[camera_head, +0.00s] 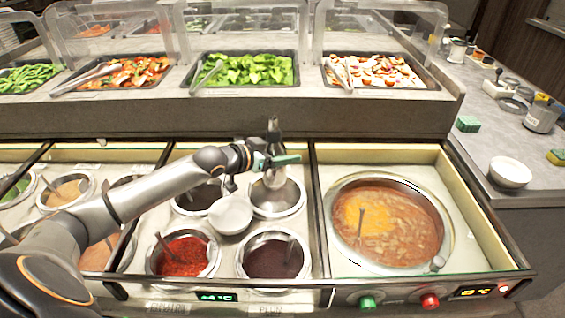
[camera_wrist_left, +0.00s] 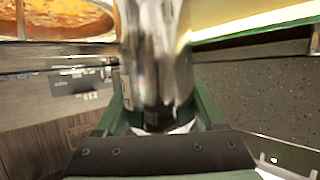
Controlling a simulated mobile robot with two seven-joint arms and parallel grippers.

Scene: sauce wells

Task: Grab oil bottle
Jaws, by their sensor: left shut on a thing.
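My left arm reaches in from the left in the head view, with its green-fingered gripper (camera_head: 276,160) above the sauce wells. The gripper is shut on the oil bottle (camera_head: 274,141), a shiny metal bottle with a narrow top. The bottle stands roughly upright over the back-right well of the middle section; the fingers hide part of it. I cannot tell whether its base touches anything. In the left wrist view the bottle (camera_wrist_left: 155,55) is a blurred, reflective cylinder between the green fingers (camera_wrist_left: 160,118). My right gripper is not in view.
A red sauce well (camera_head: 183,256) and a dark sauce well (camera_head: 273,258) lie in front. A large soup pot (camera_head: 447,232) sits to the right. Food trays behind clear guards (camera_head: 238,36) stand at the back. A white bowl (camera_head: 510,172) rests on the right counter.

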